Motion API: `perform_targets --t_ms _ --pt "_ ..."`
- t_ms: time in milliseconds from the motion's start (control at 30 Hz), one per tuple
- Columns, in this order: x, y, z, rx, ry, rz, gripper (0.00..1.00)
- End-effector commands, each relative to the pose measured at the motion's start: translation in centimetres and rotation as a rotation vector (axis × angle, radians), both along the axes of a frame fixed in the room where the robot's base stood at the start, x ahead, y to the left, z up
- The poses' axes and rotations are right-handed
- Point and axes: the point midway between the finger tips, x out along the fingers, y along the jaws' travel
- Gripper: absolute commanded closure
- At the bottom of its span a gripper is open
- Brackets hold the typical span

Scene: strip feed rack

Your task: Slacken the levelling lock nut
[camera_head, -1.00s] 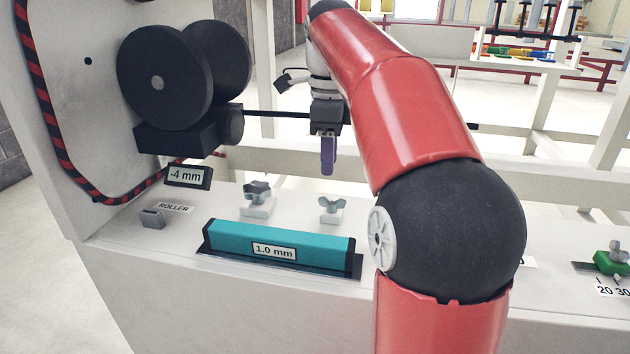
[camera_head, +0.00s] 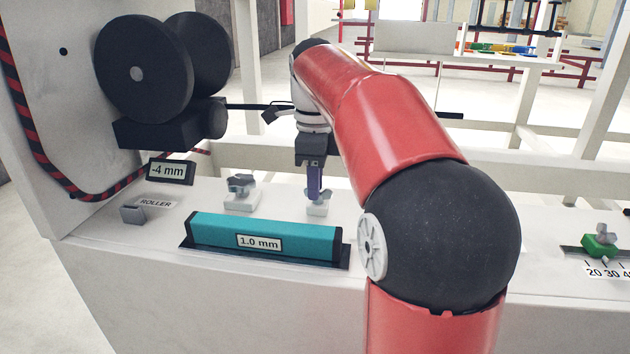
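A small grey wing nut on a white block (camera_head: 317,209) sits on the white deck, right of the middle of the teal bar. It looks like the lock nut, but no label on it can be read. My gripper (camera_head: 314,192) points straight down right over it, and its purple fingers hide most of the nut. I see the fingers nearly edge-on, so I cannot tell their gap or whether they touch the nut. A grey star-shaped knob (camera_head: 241,185) on a similar block stands to the left.
A teal bar (camera_head: 215,235) marked 1.0 mm lies in front of the nut. A -4 mm sign (camera_head: 170,172), a small grey block (camera_head: 133,214) by the ROLLER label and black rollers (camera_head: 150,75) are at left. A green slider (camera_head: 600,243) is far right.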

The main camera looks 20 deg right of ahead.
Motion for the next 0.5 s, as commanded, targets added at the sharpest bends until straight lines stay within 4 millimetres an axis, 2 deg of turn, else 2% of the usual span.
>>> perform_targets --t_ms 33,133,500 --pt "0.00 0.00 0.01 0.000 0.000 0.000 0.87" --pt "0.00 0.00 0.01 0.000 0.000 0.000 1.00" --pt "-0.03 0.01 0.10 0.001 0.001 0.022 1.00"
